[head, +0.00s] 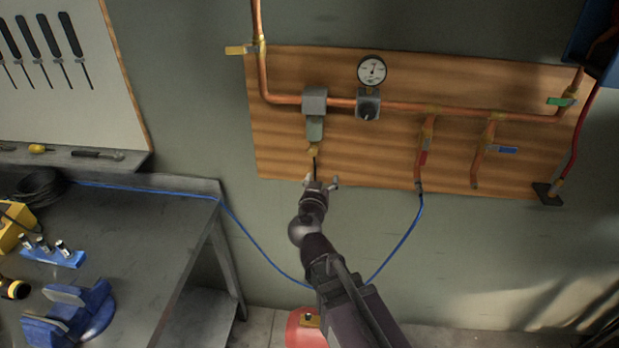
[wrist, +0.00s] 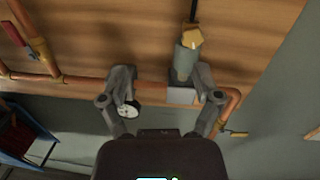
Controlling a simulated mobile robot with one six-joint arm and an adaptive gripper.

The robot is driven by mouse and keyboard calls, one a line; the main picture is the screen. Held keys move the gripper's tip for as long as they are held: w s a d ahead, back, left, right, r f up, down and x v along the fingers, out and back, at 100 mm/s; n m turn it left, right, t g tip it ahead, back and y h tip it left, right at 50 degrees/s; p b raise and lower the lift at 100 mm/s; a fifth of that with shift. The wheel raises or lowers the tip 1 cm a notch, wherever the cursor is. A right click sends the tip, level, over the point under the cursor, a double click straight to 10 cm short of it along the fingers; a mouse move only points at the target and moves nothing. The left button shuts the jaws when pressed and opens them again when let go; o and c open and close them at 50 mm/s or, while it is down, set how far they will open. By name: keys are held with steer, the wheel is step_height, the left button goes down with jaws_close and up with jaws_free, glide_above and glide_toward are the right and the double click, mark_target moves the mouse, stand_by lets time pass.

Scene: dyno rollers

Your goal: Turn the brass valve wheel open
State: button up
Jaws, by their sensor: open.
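A small brass wheel-like fitting (head: 313,150) sits at the bottom of the grey-green filter bowl (head: 314,129) on the wooden board. The brass fitting also shows in the wrist view (wrist: 192,37), upper right, with a dark thin stem beyond it. My gripper (head: 320,182) is open and empty, just below the fitting in the head view. In the wrist view my gripper (wrist: 163,80) has its fingers spread wide. The right finger overlaps the filter in that picture; the brass fitting lies beyond the fingertips. I see no clear contact with it.
A copper pipe (head: 420,106) runs across the board (head: 380,147), with a round gauge (head: 372,70) right of the filter. Red and blue (head: 508,150) handles sit on drop pipes. A yellow lever (head: 238,50) is upper left. A workbench (head: 135,225) stands left. A blue hose (head: 400,243) hangs below.

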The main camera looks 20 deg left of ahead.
steer(key=w+d+f+m+g+h, duration=0.2)
steer(key=d+f+g+h, duration=0.25)
steer(key=d, duration=0.75)
steer(key=w+d+f+m+g+h, duration=0.25)
steer(key=d+f, duration=0.25)
steer(key=d, duration=0.8)
steer(key=s+d+f+n+g+y, duration=0.1)
steer(key=s+d+f+g+y, duration=0.1)
steer(key=s+d+f+g, duration=0.2)
steer(key=s+d+f+n+g+y, duration=0.1)
steer(key=s+d+f+g+y, duration=0.1)
steer(key=s+d+f+g, duration=0.2)
steer(key=shift+s+d+g+y, duration=0.3)
steer(key=shift+s+d+g, duration=0.8)
steer(key=shift+s+d, duration=1.35)
steer(key=shift+w+d+f, duration=0.1)
steer(key=shift+w+d, duration=0.35)
steer(key=shift+w, duration=0.1)
steer(key=shift+c, duration=0.2)
steer(key=c, duration=0.3)
